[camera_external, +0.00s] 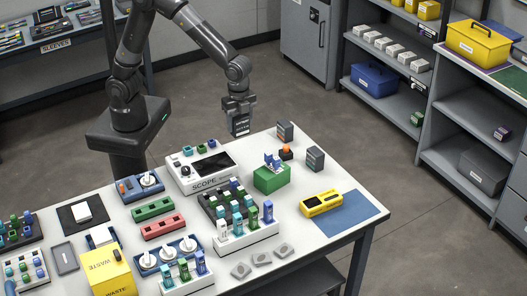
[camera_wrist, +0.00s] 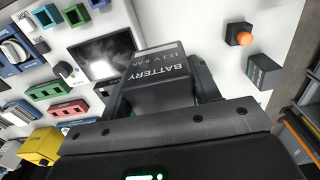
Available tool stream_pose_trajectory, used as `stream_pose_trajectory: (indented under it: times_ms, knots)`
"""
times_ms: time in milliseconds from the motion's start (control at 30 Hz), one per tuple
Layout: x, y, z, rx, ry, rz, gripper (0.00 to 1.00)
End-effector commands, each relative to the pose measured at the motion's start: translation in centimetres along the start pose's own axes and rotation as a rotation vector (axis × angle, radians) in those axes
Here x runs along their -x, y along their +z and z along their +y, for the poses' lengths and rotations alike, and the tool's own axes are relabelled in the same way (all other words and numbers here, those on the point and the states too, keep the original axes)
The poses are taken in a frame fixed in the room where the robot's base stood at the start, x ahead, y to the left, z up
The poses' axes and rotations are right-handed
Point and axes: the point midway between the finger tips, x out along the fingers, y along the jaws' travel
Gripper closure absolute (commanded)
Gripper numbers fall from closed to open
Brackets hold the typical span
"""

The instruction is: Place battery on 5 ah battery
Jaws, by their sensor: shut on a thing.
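My gripper (camera_external: 239,105) is shut on a dark grey battery (camera_external: 240,126) and holds it above the back of the table. Two dark grey boxes that look like batteries stand on the table, one at the back corner (camera_external: 285,131) and one at the right edge (camera_external: 315,158). Their labels are too small to read, so I cannot tell which is 5 Ah.
An orange button (camera_external: 286,150) stands between the two dark boxes, beside a green block (camera_external: 271,178). The scope (camera_external: 203,170) is left of the held battery. A yellow device (camera_external: 321,203) lies near a blue mat (camera_external: 358,212). Racks and coloured holders crowd the table's left and middle.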

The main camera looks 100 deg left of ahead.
Motion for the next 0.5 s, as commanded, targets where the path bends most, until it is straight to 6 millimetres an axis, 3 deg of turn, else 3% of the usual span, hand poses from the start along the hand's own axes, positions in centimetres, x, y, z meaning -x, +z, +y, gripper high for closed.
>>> stream_pose_trajectory:
  times_ms: [33, 200, 367, 500]
  knots:
    - [0.8, -0.1, -2.3, 0.008, -0.002, 0.003, 0.76]
    - [3.2, 0.2, -7.9, 0.006, -0.002, 0.002, 0.76]
    - [4.5, 0.8, -10.9, 0.003, -0.001, 0.000, 0.76]
    - [3.9, 1.5, -12.8, 0.003, 0.001, -0.002, 0.76]
